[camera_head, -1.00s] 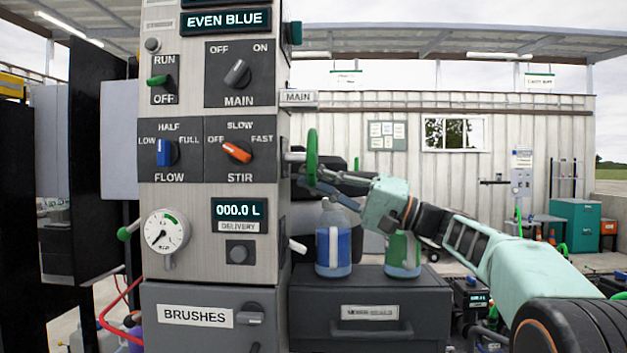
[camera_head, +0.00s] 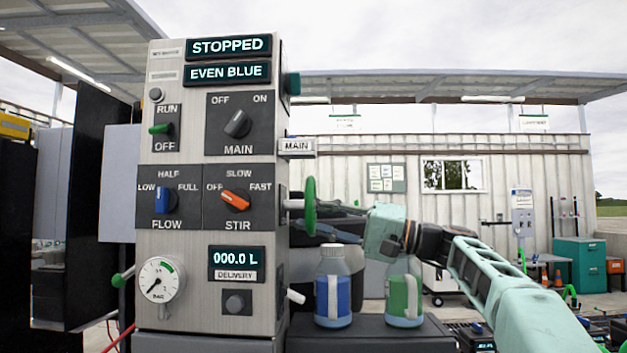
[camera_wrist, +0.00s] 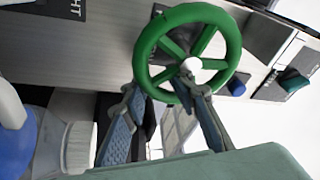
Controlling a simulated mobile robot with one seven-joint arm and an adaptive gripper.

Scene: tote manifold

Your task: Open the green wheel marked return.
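A green spoked handwheel (camera_head: 310,206) sticks out from the right side of the grey control cabinet, seen nearly edge-on in the head view. The wrist view shows it from the front as a green ring (camera_wrist: 231,57) with spokes and a pale hub. No return marking is readable on it. My gripper (camera_head: 322,222) is at the wheel's lower right in the head view. In the wrist view my gripper (camera_wrist: 160,90) has its two fingers spread apart at the lower part of the wheel, one near the rim and one near the hub. Contact is unclear.
The cabinet's front panel (camera_head: 210,222) carries switches, a gauge and displays reading STOPPED, EVEN BLUE and 000.0 L. A MAIN tag (camera_head: 297,146) is above the wheel. A blue-labelled bottle (camera_head: 333,290) and a green-labelled bottle (camera_head: 404,295) stand on a dark box below my arm.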

